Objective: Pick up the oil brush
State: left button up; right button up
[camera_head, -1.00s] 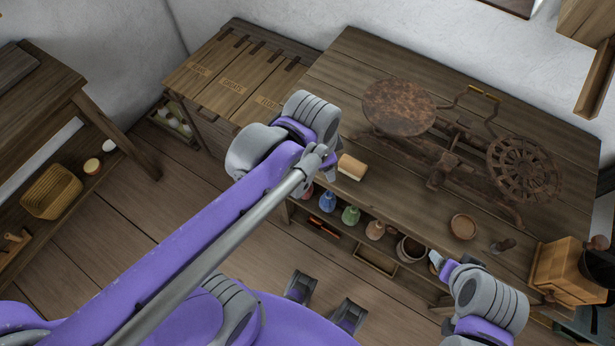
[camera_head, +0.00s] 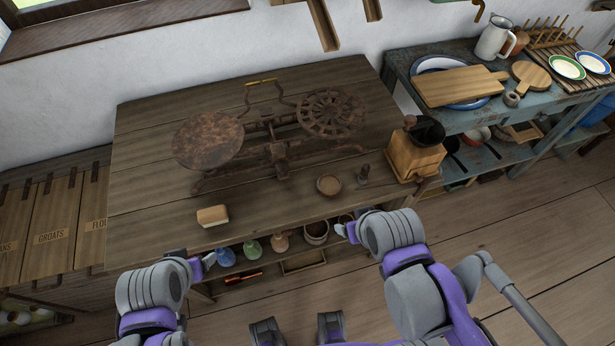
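I cannot tell for certain which object is the oil brush. A small block (camera_head: 212,216) with a tan top and a pale lower part lies near the table's front left edge. A thin orange-red item (camera_head: 243,278) lies on the shelf below. My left gripper (camera_head: 207,261) is in front of the table's front edge, below the block and apart from it. My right gripper (camera_head: 345,231) is by the front edge, near a dark pot (camera_head: 316,231) on the shelf. Both grippers are small and partly hidden by my wrists, so their opening is unclear. Neither visibly holds anything.
A rusty scale (camera_head: 275,150) fills the table's middle. A small bowl (camera_head: 329,185), a short dark upright item (camera_head: 363,175) and a coffee grinder (camera_head: 413,155) stand to its right. Several small bottles (camera_head: 252,247) stand on the shelf. The table's left front (camera_head: 145,235) is clear.

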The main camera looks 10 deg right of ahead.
aim_at(363, 179)
jog(key=l+z, duration=0.1)
jog(key=z, duration=0.35)
jog(key=k+l+z, duration=0.1)
jog(key=z, duration=0.35)
